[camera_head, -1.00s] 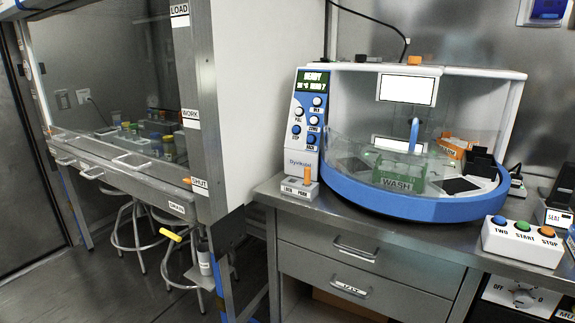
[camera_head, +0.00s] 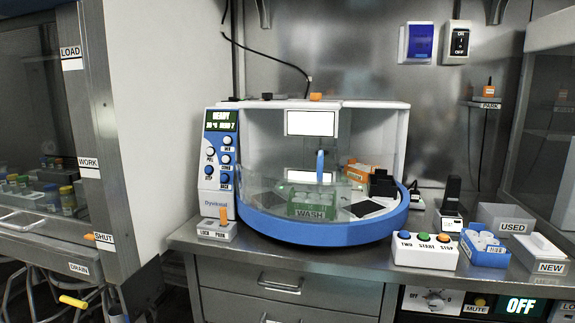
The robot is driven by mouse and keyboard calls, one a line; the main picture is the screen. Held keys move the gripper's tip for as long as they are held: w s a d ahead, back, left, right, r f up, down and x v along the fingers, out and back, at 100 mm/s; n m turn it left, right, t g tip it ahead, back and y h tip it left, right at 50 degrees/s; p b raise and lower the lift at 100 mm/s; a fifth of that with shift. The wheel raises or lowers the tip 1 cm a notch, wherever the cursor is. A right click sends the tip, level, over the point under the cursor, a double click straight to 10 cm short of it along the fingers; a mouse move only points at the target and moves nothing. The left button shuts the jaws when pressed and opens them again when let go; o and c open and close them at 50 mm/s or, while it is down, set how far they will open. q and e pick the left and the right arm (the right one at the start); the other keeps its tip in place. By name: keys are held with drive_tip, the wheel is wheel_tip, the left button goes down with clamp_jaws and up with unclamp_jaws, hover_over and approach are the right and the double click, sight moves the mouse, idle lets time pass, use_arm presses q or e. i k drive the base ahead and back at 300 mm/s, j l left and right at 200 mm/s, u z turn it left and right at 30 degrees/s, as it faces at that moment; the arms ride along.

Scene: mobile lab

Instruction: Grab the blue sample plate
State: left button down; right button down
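I cannot make out for certain which thing is the blue sample plate. A blue tray (camera_head: 485,257) holding white round-topped items stands on the bench at the right, between a button box and white boxes. A blue upright piece (camera_head: 320,165) stands inside the round-fronted machine (camera_head: 300,235), above a green rack marked WASH (camera_head: 312,211). Neither of my grippers is in view.
A button box (camera_head: 425,250) with blue, green and orange buttons sits right of the machine. A grey USED box (camera_head: 506,219) and a white NEW box (camera_head: 538,254) stand at the far right. A fume hood (camera_head: 92,150) fills the left. An orange-topped lever (camera_head: 223,217) stands at the machine's left front.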

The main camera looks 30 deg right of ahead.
sight(483, 247)
drive_tip(key=z, duration=2)
drive_tip(key=i+j, duration=0.15)
drive_tip(key=i, duration=0.1)
